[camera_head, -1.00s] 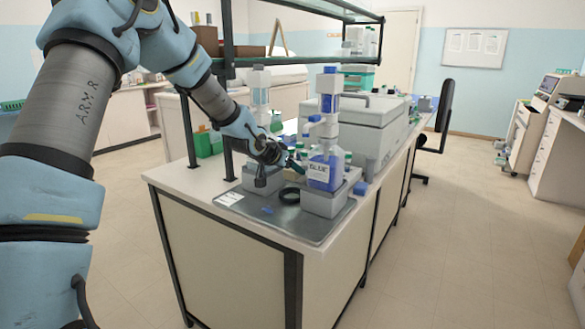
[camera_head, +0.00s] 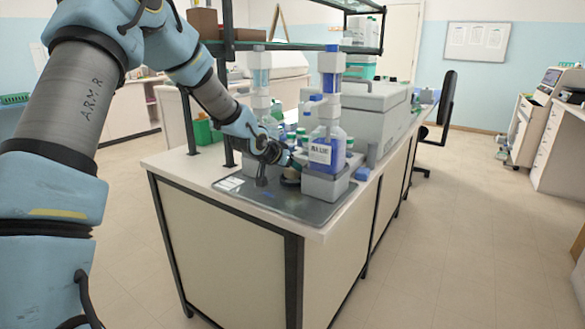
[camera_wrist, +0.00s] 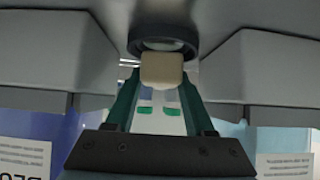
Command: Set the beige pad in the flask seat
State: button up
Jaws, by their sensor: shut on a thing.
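The beige pad (camera_wrist: 162,68) is a small rounded block between the tips of my gripper (camera_wrist: 164,80) in the wrist view. My gripper is shut on it with its green fingers. A dark round ring (camera_wrist: 152,32), which looks like the flask seat, lies just beyond the pad and partly behind it in that view. I cannot tell whether the pad touches it. In the head view my gripper (camera_head: 290,161) is low over the grey tray (camera_head: 285,206), between two grey bottle holders. The pad is too small to make out there.
The right holder (camera_head: 325,186) carries a blue-filled labelled bottle (camera_head: 325,152), close beside my gripper. A second dispenser bottle (camera_head: 261,93) stands on the left. A large grey box (camera_head: 368,118) is behind. The tray's front is clear.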

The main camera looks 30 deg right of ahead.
jog(key=shift+f, duration=0.3)
jog(key=o, duration=1.4)
jog(key=v, duration=1)
jog(key=shift+s+a+r, duration=0.15)
jog(key=shift+a+r, duration=0.15)
jog(key=s+a+f+n+y, duration=0.2)
jog(key=a+f+n+y, duration=0.15)
jog(key=a, duration=0.85)
jog(key=s+a+f+n+y, duration=0.15)
jog(key=a+y, duration=0.25)
jog(key=a, duration=0.8)
jog(key=s+a+n+g, duration=0.1)
jog(key=s+a+n, duration=0.1)
jog(key=s+a, duration=0.2)
jog(key=s+a+n+g+y, duration=0.1)
jog(key=s+a+n, duration=0.1)
jog(key=s+a, duration=0.2)
jog(key=s+a+n+g, duration=0.1)
jog(key=s+a+n, duration=0.1)
jog(key=s+a, duration=0.2)
jog(key=shift+a+f+g+y, duration=0.25)
jog(key=shift+a+f+g, duration=0.05)
jog(key=shift+a, duration=0.35)
